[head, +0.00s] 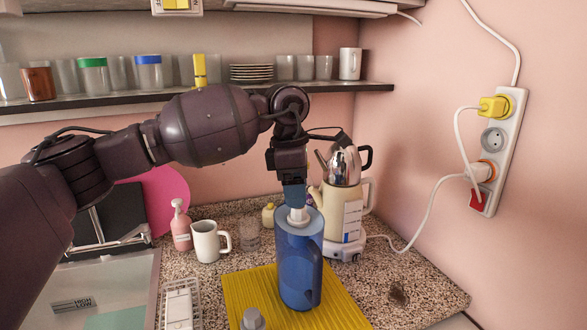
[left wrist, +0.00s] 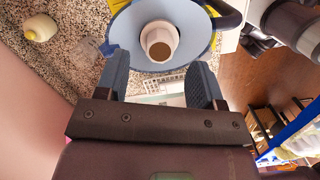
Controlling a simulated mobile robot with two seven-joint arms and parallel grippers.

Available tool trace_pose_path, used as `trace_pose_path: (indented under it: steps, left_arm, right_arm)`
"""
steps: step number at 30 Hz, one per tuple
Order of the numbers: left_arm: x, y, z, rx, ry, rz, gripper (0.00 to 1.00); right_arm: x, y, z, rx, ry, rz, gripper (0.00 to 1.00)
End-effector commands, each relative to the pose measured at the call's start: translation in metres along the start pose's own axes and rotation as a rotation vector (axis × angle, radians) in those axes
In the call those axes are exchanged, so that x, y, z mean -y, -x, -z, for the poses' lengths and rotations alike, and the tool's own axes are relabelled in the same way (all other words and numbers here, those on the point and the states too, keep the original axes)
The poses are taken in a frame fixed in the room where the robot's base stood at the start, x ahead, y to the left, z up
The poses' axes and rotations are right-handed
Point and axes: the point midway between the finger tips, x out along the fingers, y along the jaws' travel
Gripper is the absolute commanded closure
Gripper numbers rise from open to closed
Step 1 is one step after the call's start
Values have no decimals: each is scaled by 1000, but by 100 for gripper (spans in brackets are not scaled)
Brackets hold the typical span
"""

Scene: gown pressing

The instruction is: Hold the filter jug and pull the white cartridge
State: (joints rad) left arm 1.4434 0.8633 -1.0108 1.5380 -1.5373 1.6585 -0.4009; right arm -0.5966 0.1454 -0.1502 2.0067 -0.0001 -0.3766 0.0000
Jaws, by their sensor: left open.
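The blue filter jug (head: 300,265) stands upright on a yellow ribbed mat (head: 245,290), with its light blue rim (left wrist: 120,30) seen from above in the left wrist view. The white cartridge (head: 298,215) sits in the jug's top and sticks up a little; its round end (left wrist: 160,42) shows in the left wrist view. My left gripper (head: 294,197) points down directly over the cartridge. Its two blue fingers are open, and in the left wrist view the gap between them (left wrist: 158,68) lies close to the cartridge. I cannot tell whether they touch it. My right gripper is out of view.
A cream kettle with a metal pot (head: 343,190) stands close behind the jug on the right. A white mug (head: 206,241) and a pink soap bottle (head: 181,228) stand to the left. A grey knob-like object (head: 252,320) is at the mat's front. A cupped shelf (head: 210,91) runs behind.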

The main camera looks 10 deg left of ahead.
Motion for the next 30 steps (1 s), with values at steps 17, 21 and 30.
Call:
trace_pose_path:
  steps: [17, 21, 30]
  left_arm:
    - [0, -27, 0, 0, 0, 1, 38]
    - [0, -27, 0, 0, 0, 1, 52]
    - [0, -27, 0, 0, 0, 1, 93]
  right_arm:
    - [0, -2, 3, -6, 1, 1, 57]
    - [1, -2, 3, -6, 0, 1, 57]
    - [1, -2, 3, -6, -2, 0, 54]
